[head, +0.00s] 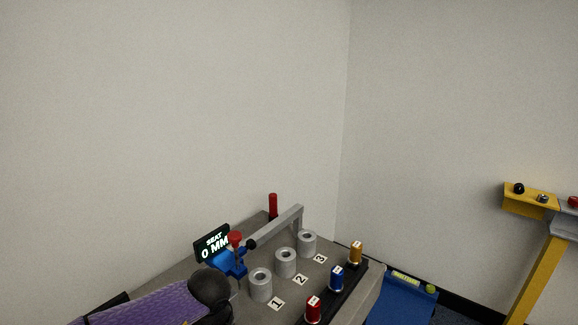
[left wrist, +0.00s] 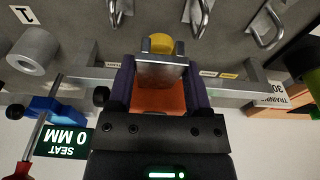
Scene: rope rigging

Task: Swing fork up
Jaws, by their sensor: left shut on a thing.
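My left gripper (left wrist: 160,88) has its dark purple fingers shut around an orange piece with a grey metal plate, which appears to be the fork (left wrist: 160,70). A yellow round end (left wrist: 160,43) shows just beyond the plate. The fork's far parts and hinge are hidden by my gripper. A grey rail (left wrist: 230,92) runs sideways behind the fingers. In the head view my purple and black left arm comes in low at the left, and its fingertips do not show. My right gripper is in neither view.
The grey bench (head: 330,275) carries several grey cylinders (head: 261,285), labelled spools (head: 337,278) and a red-knobbed blue clamp (head: 229,261). The display (head: 212,243) reads SEAT 0 MM. Metal hooks (left wrist: 200,15) show in the wrist view. A yellow stand (head: 540,270) is at right.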

